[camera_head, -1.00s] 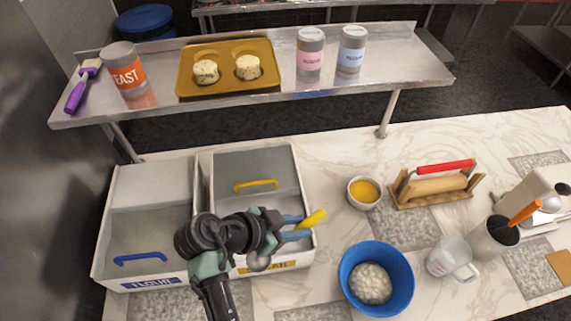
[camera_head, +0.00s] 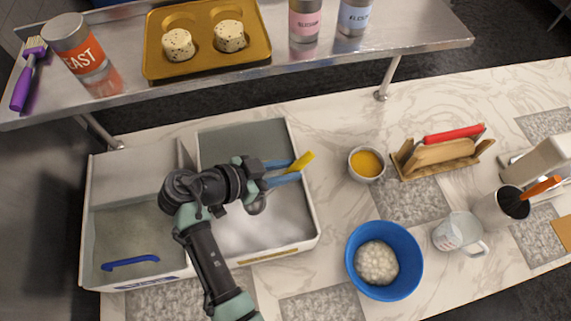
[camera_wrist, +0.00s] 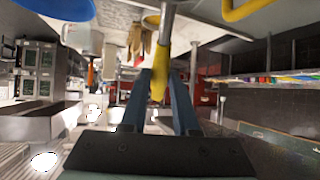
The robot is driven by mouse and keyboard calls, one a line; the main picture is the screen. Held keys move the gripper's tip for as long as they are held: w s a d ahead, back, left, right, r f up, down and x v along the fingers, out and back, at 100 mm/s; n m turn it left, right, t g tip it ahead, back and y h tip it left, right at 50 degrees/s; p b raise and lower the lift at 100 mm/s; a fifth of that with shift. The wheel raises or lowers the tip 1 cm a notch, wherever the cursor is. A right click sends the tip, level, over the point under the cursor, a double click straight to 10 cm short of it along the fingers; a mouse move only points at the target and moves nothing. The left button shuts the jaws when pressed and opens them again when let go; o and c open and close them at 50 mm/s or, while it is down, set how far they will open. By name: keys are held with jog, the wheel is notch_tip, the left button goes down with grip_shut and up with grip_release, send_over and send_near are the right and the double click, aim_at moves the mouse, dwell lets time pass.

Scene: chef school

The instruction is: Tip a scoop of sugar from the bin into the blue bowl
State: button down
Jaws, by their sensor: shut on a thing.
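My gripper (camera_head: 288,172) is shut on a yellow scoop handle (camera_head: 303,161) above the right side of the sugar bin (camera_head: 312,215). In the wrist view the yellow handle (camera_wrist: 159,84) sits between my blue fingers, with a metal neck above it. The scoop's pan is not clearly visible, so I cannot tell what it holds. White sugar (camera_head: 240,230) shows in the bin, partly behind my arm. The blue bowl (camera_head: 413,262) stands on the counter to the right, with a pale lumpy heap inside. Its rim seems to show at the wrist view's top left (camera_wrist: 62,8).
A flour bin (camera_head: 90,220) with a blue handle adjoins on the left. A small bowl of yellow filling (camera_head: 366,163), a wooden rack (camera_head: 440,160), a measuring cup (camera_head: 458,233) and a utensil pot (camera_head: 500,207) stand right. A metal shelf (camera_head: 280,80) spans behind.

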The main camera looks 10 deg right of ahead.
notch_tip(320, 180, down, 5)
jog(key=b, duration=0.2)
jog(key=shift+r+b, duration=0.1)
jog(key=shift+b, duration=0.25)
notch_tip(320, 180, down, 4)
jog(key=b, duration=0.4)
jog(key=shift+r, duration=0.1)
jog(key=shift+r, duration=0.1)
dwell(0.3)
jog(key=shift+r+p, duration=2.05)
jog(key=shift+r, duration=1)
notch_tip(320, 180, up, 6)
jog(key=g+y+p, duration=0.1)
jog(key=y+p, duration=0.2)
jog(key=p, duration=0.5)
jog(key=shift+f+y, duration=0.1)
jog(key=shift+y, duration=0.2)
jog(key=shift+p, duration=0.4)
